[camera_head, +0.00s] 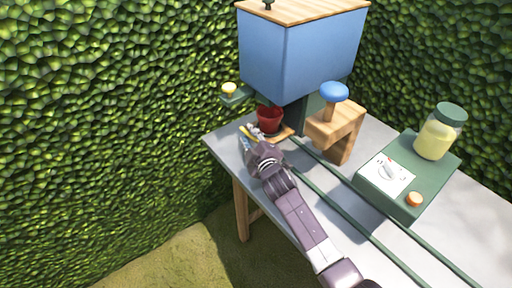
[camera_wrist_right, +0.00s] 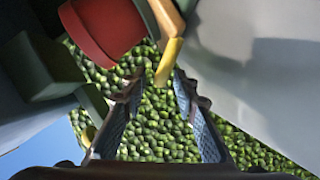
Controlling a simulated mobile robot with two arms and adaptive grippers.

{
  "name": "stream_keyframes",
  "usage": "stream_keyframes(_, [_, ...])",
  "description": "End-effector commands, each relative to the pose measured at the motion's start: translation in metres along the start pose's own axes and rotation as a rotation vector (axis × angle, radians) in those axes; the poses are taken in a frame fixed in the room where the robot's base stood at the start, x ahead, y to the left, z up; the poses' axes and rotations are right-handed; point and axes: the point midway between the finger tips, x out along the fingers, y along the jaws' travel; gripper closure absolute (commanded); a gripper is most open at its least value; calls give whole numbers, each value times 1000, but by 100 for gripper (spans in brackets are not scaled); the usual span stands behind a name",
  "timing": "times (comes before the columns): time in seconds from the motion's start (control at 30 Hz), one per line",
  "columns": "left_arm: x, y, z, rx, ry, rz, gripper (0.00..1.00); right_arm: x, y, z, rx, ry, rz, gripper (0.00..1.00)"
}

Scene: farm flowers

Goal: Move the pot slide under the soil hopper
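The red pot (camera_head: 269,120) stands upright on the wooden pot slide (camera_head: 285,133), at the far left end of the green rails. The blue soil hopper (camera_head: 290,60) is above it; I cannot tell if the pot is exactly below its outlet. My right gripper (camera_head: 250,136) is beside the slide's left side. In the right wrist view the gripper (camera_wrist_right: 158,92) is open and empty. A yellow handle (camera_wrist_right: 168,62) lies just beyond its fingertips, below the slide's wooden edge (camera_wrist_right: 168,17) and the red pot (camera_wrist_right: 103,28). My left gripper is out of view.
A wooden block with a blue knob (camera_head: 334,92) stands right of the pot. A green box (camera_head: 400,195) with a dial and a jar (camera_head: 441,132) is at the right. Two green rails (camera_head: 345,198) run along the grey table. Hedges stand behind.

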Motion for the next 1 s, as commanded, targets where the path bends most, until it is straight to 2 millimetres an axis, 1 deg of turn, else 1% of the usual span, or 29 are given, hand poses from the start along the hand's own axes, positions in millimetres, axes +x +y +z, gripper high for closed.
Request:
stream_keyframes(0.03, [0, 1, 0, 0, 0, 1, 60, -8, -1, 0, 0, 1, 0, 73])
stream_keyframes(0.4, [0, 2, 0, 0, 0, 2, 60, -64, -2, 0, 0, 2, -2, 73])
stream_keyframes(0.6, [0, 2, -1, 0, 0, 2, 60, -88, -1, -1, 0, 2, -2, 73])
stream_keyframes(0.8, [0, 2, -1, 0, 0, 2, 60, -100, -1, -1, 0, 2, -2, 73])
stream_keyframes(1.0, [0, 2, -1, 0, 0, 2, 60, -101, -1, -2, 0, 2, -2, 73])
